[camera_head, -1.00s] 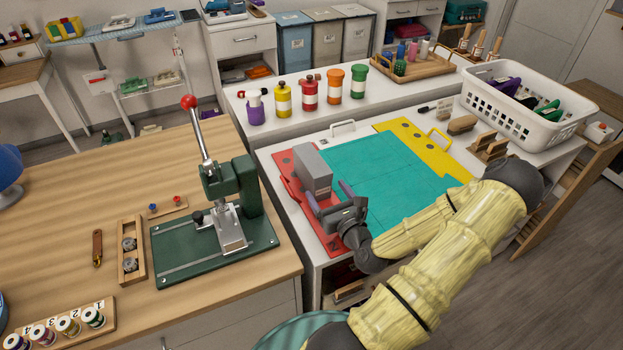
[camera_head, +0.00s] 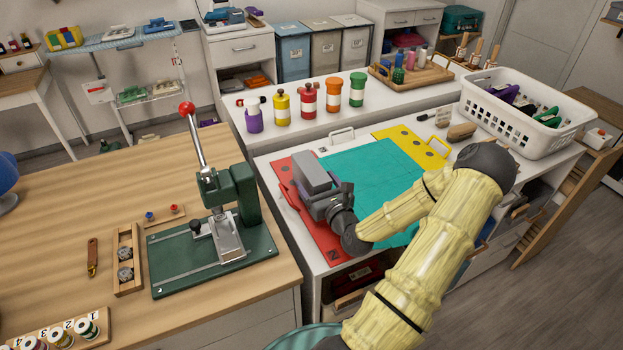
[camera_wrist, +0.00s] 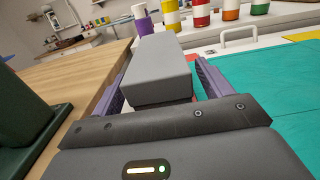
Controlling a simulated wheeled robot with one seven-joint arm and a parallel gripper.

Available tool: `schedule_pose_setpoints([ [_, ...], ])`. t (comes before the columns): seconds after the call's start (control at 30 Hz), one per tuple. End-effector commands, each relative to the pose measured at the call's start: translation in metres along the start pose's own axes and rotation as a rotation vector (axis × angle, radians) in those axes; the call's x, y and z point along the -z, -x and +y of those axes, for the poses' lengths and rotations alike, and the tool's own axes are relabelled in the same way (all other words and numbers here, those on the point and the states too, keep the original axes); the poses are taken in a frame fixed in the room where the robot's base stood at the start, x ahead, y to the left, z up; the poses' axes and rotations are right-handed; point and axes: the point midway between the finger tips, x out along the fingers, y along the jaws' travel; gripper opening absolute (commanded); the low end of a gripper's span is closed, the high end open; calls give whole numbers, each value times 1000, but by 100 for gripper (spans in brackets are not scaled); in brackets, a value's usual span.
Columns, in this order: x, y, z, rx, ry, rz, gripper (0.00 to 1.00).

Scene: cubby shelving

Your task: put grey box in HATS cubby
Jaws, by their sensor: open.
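The grey box (camera_head: 312,171) stands on the red panel at the left end of the white worktop, in the head view. In the wrist view the grey box (camera_wrist: 158,68) sits between the two purple fingers of my gripper (camera_wrist: 160,85). My gripper (camera_head: 317,190) is open around the box, with one finger on each side. Small gaps seem to show beside the fingers; I cannot tell whether either touches it. The HATS label is not readable in either view.
A green press (camera_head: 215,250) stands on the wooden table to the left. Several colored bottles (camera_head: 308,99) line the back worktop. A white basket (camera_head: 528,115) stands at the right. The teal mat (camera_head: 372,172) beside the box is clear.

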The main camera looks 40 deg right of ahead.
Motion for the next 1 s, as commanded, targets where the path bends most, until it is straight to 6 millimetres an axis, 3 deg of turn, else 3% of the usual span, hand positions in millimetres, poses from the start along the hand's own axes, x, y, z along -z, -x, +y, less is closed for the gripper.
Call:
schedule_pose_setpoints([
  [0.2, -1, -22, -2, 4, 0, -1, 78],
  [0.7, 0, -22, -3, 6, -1, -1, 78],
  [0.77, 0, -22, -3, 6, -1, -1, 70],
  [1.0, 0, -22, -3, 6, -1, -1, 24],
])
